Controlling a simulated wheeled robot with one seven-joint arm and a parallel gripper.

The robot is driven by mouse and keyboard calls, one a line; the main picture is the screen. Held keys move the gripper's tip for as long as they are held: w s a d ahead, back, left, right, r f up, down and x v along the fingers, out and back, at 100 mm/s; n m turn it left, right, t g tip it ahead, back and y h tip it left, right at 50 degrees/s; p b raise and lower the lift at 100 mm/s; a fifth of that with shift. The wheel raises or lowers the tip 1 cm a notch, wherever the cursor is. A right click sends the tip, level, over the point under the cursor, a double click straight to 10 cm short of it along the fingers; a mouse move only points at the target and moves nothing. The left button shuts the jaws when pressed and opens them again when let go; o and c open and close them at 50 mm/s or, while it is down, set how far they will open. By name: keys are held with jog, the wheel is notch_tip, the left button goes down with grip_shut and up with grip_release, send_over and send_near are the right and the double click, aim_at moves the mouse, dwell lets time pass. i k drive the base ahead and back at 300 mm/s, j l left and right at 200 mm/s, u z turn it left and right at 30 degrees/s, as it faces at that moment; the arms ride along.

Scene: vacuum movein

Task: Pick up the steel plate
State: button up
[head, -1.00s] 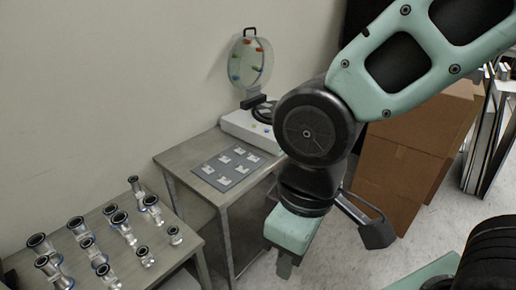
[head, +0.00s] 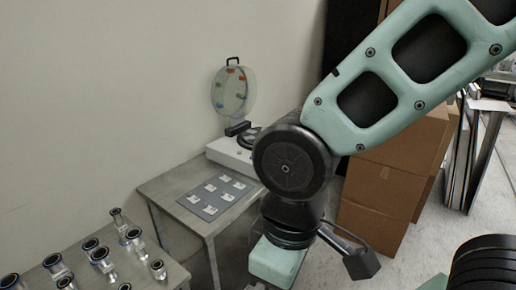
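Several small pale square plates (head: 211,188) lie in rows on a flat dark grey sheet (head: 185,201) on the small metal table (head: 160,192). I cannot tell for sure which piece is the steel plate. My arm hangs to the right of this table, with its black joint and teal lower part in front of the table's right side. The fingers of my gripper are out of the picture below, so its opening and anything in it are hidden.
A white device (head: 226,152) with a clear round disc (head: 233,92) stands at the table's back. Pipe fittings (head: 101,257) stand on a nearer table at lower left. Cardboard boxes (head: 378,195) stand behind my arm. Floor shows at right.

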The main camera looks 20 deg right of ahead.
aim_at(240, 186)
jog(key=i+l+z, duration=0.15)
jog(key=i+l, duration=0.9)
